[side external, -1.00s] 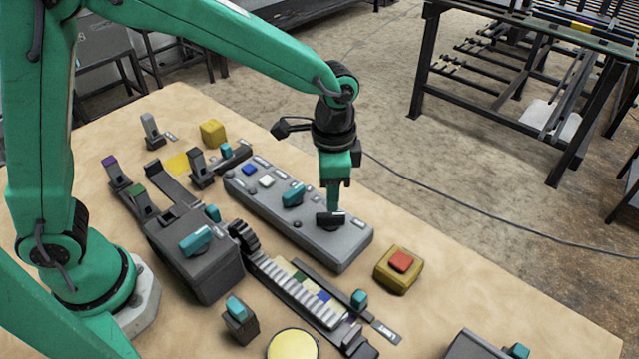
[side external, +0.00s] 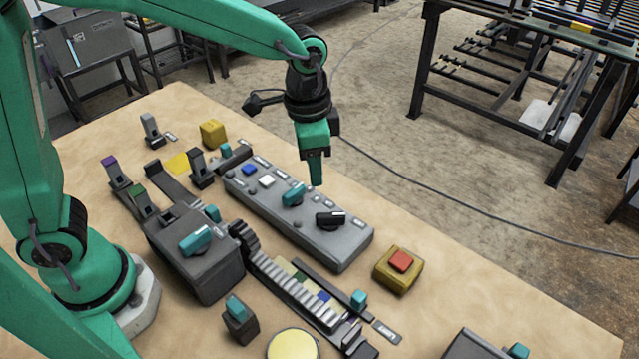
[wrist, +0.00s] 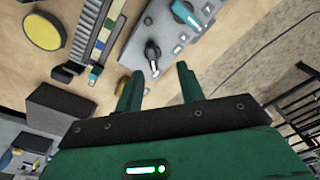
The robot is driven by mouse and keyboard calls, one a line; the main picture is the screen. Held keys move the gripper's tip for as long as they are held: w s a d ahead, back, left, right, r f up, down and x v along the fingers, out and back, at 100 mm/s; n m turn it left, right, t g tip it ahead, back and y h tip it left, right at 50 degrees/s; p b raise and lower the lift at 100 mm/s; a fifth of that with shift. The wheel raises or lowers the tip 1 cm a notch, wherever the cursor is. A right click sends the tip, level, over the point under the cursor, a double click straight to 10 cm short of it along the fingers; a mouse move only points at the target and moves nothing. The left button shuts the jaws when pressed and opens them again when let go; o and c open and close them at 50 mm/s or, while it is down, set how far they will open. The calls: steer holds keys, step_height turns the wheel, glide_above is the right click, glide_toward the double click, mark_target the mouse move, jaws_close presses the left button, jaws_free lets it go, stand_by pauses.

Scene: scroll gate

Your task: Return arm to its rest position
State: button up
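My gripper (side external: 316,182) hangs in the air above the grey control panel (side external: 255,205), apart from it. In the wrist view my gripper's two green fingers (wrist: 156,82) stand apart with nothing between them. The panel's black knob (side external: 330,219) is uncovered below and to the right of the fingertips. The same knob shows beyond the fingers in the wrist view (wrist: 152,52). The panel also carries a teal knob (side external: 293,195), a blue button (side external: 249,170) and a white button (side external: 266,181).
A grey box with a teal handle (side external: 196,262) stands left of the panel. A ribbed slider track (side external: 300,290) lies in front. A yellow block with a red button (side external: 398,266) is at the right, and a yellow disc (side external: 293,345) at the front. The air around my gripper is clear.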

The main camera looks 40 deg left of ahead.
steer(key=s+a+r+n+t, duration=0.2)
steer(key=s+a+r+n, duration=0.2)
steer(key=s+a, duration=0.3)
steer(key=s+a+r+n+t, duration=0.2)
steer(key=s+a+r+n, duration=0.2)
steer(key=s+a, duration=0.3)
steer(key=shift+s+a+t, duration=0.4)
steer(key=shift+a, duration=0.6)
